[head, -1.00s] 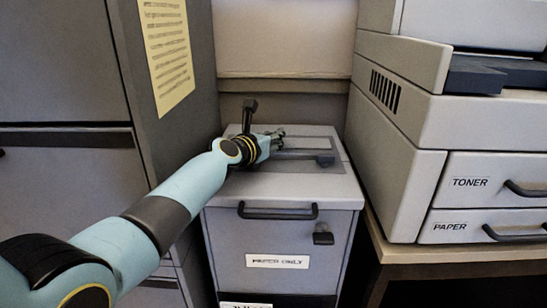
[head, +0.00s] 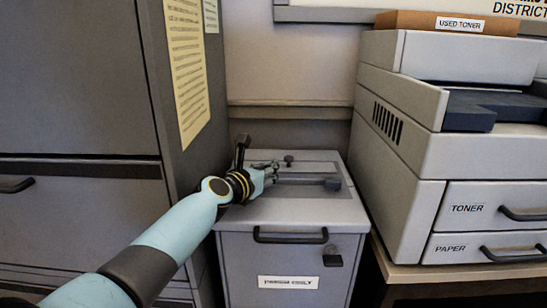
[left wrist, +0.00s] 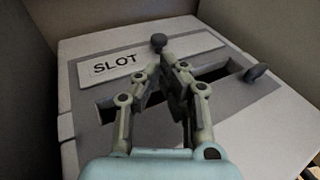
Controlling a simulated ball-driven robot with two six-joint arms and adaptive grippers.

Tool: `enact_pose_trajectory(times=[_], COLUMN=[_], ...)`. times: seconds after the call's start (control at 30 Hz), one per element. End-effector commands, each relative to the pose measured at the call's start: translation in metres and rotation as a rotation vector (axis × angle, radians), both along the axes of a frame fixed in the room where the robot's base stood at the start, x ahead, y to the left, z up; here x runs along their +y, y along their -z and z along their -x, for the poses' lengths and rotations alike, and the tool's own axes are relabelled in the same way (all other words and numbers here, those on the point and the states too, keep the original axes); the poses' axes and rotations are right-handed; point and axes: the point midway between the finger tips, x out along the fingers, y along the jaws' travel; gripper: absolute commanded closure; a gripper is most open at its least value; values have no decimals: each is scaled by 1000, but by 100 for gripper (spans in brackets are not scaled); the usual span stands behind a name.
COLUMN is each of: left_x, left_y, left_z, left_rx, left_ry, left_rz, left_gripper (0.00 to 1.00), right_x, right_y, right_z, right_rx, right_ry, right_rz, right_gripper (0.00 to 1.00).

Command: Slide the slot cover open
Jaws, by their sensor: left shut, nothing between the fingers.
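The grey bin (head: 352,209) stands between a cabinet and a printer. In front of the plate is a dark slot opening (left wrist: 220,76), partly hidden by my fingers. My left gripper (head: 274,172) is shut and empty over the slot, left of that knob. Contact with the top cannot be told. My right gripper is not in view.
A tall grey cabinet (head: 80,85) stands close on the left. The printer (head: 400,160) stands close on the right, above drawers marked TONER and PAPER. The bin has a front handle (head: 290,237). A wall ledge (head: 290,104) runs behind it.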

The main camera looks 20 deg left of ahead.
Motion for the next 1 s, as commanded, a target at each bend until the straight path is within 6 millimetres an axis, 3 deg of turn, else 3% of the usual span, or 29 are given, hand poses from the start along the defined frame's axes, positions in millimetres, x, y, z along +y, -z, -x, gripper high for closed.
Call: enact_pose_trajectory(times=[0.1, 0.33, 1.0], left_x=[5, 11, 12], left_y=[-8, -10, -10], left_z=[25, 55, 61], left_rx=[1, 2, 1], left_ry=[1, 1, 1], left_rz=[0, -1, 0], left_gripper=[100, 100, 100], right_x=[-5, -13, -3], right_y=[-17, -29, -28], right_z=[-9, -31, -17], right_rx=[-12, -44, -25], right_ry=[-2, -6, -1], right_rz=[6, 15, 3], right_gripper=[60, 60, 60])
